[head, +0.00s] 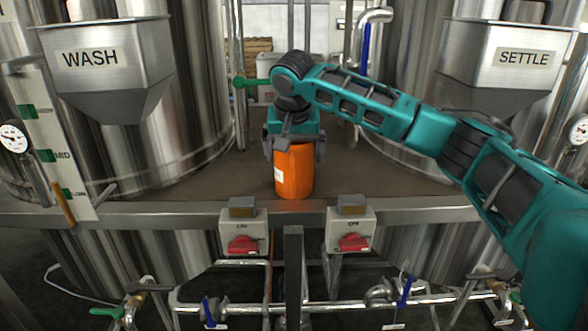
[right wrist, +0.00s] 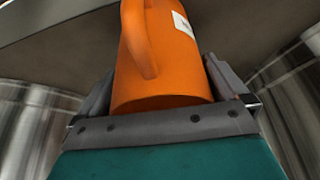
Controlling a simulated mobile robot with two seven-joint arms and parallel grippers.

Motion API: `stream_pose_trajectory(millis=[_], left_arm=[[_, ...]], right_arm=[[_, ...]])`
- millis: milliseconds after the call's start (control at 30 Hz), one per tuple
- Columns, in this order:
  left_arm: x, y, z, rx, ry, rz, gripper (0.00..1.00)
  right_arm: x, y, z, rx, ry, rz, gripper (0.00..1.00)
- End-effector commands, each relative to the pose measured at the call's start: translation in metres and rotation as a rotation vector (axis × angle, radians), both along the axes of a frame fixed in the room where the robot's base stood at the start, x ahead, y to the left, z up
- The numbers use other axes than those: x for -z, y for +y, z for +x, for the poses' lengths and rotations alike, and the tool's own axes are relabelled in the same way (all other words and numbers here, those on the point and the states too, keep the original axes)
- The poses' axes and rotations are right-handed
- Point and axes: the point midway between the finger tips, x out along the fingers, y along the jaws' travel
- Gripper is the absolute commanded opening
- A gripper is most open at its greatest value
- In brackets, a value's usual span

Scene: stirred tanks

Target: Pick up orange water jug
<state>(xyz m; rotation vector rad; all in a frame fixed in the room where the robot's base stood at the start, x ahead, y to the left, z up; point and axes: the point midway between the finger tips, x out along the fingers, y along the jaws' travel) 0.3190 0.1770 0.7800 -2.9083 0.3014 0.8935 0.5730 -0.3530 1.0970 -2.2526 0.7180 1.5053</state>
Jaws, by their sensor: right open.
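The orange water jug (head: 294,172) stands upright on the brown platform, close to its front edge, in the middle of the head view. My right gripper (head: 294,146) is over the jug's top with a finger on either side. It is open. In the right wrist view the jug (right wrist: 165,75) fills the space between the fingers (right wrist: 160,95), with its handle and a white label showing. I cannot tell whether either finger touches it. The jug's top is hidden behind the gripper in the head view. My left gripper is not in view.
Steel tanks with hoppers marked WASH (head: 100,60) and SETTLE (head: 515,60) stand on either side. A metal rail (head: 400,213) runs along the platform's front, with two red-switch boxes (head: 243,235) below. A green-handled valve (head: 250,82) is behind the gripper. The platform (head: 225,175) is clear beside the jug.

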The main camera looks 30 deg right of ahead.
Motion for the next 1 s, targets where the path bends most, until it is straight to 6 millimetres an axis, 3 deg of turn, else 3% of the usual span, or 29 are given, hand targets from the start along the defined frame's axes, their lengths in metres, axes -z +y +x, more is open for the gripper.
stream_pose_trajectory(millis=[467,767,1000], left_arm=[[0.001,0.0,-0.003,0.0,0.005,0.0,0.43],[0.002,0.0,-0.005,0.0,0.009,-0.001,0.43],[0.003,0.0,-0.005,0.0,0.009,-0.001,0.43]], right_arm=[[-0.001,0.0,0.0,0.0,0.0,0.0,0.56],[-0.003,0.0,0.0,0.0,-0.001,0.0,0.55],[-0.025,0.001,0.001,-0.001,-0.005,0.002,0.55]])
